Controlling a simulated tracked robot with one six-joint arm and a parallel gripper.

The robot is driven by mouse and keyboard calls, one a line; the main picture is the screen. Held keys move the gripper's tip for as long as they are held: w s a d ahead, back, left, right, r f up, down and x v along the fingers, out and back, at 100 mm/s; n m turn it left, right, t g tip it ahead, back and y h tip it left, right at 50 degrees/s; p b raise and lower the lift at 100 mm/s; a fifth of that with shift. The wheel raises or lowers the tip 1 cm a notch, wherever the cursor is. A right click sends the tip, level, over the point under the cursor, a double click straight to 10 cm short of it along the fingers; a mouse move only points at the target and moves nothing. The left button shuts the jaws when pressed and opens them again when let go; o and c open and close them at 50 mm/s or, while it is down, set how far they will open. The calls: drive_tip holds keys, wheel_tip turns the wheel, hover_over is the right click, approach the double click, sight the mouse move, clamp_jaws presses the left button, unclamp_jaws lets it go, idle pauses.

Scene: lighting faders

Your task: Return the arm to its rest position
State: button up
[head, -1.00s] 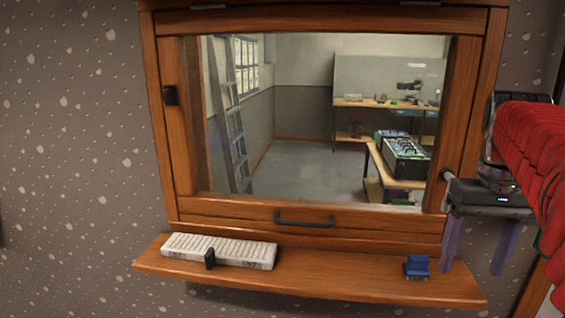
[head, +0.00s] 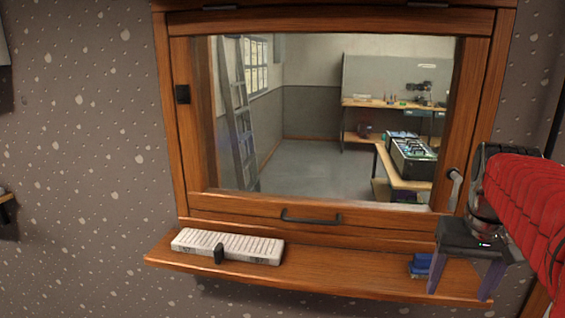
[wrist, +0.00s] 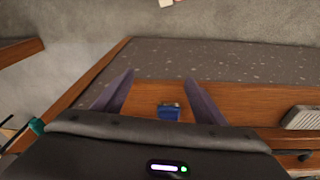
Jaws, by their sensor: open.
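My gripper (head: 464,277) is open and empty, at the end of my red-sleeved arm on the right of the head view. Its two purple fingers point down in front of the right end of the wooden ledge. A small blue block-like object (head: 420,265) stands on the ledge, just left of the fingers and partly covered by the left one in the head view. In the wrist view, the fingers (wrist: 159,78) are spread apart and the blue object (wrist: 168,112) shows between them on the wood, apart from both.
The wooden ledge (head: 330,275) runs below a framed window with a dark handle (head: 311,217). A white slotted fader board (head: 250,248) with a black knob (head: 218,254) lies on its left part. The ledge is clear between board and blue object. A speckled wall lies left.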

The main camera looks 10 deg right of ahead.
drive_tip(key=s+a+f+n+t, duration=0.2)
drive_tip(key=s+a+f, duration=0.1)
drive_tip(key=a, duration=0.8)
drive_tip(key=s+a+f+n+t+y, duration=0.1)
drive_tip(key=s+a+f, duration=0.3)
drive_tip(key=a, duration=0.7)
drive_tip(key=shift+s+f+n+t, duration=0.2)
drive_tip(key=shift+n+t, duration=0.3)
drive_tip(key=shift+n, duration=0.4)
